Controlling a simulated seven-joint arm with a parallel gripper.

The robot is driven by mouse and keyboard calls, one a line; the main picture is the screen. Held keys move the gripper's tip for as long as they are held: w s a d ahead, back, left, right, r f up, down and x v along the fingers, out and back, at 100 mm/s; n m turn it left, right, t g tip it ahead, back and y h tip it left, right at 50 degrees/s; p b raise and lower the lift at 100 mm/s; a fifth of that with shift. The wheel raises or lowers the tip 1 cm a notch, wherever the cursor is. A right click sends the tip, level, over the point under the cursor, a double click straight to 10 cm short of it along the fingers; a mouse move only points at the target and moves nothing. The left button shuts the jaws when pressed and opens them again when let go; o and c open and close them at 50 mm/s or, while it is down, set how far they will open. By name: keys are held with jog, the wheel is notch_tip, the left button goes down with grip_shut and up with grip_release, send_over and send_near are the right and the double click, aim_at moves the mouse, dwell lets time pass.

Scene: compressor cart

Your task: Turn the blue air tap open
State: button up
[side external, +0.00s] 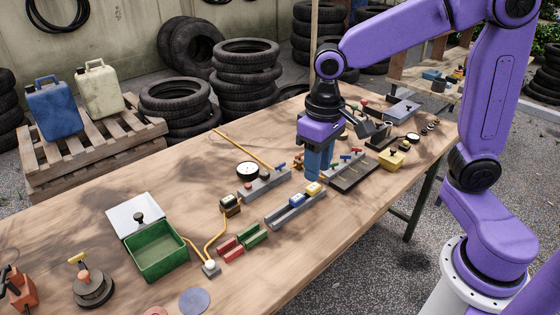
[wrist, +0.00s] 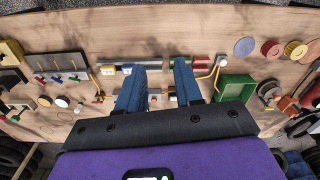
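A small blue tap handle (side external: 281,166) stands at the right end of a grey block with a round gauge, beside an orange pipe, in the side view. My gripper (side external: 314,178) points down over the table just right of it. In the wrist view my gripper (wrist: 158,68) has its two blue fingers spread wide apart, with nothing held between them. Small red and white parts show between the fingers; the blue tap there cannot be made out and may lie behind a finger. More small coloured taps (wrist: 57,78) stand by a dark tray at the left.
A grey rail (side external: 283,218) with yellow and blue blocks lies close to the fingers. A round gauge (side external: 248,170), an orange pipe (side external: 240,148), a dark tray (side external: 355,176) and a green box (side external: 158,256) stand around. Bare wood lies left of the gauge.

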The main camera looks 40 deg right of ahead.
jog(key=w+m, duration=0.6)
jog(key=w, duration=0.4)
jog(key=m, duration=1.4)
send_over(280, 166)
notch_tip(280, 166, down, 6)
jog(key=f, duration=1.6)
jog(key=shift+w+d, duration=0.2)
jog(key=shift+d, duration=0.1)
jog(key=shift+c, duration=0.3)
grip_shut()
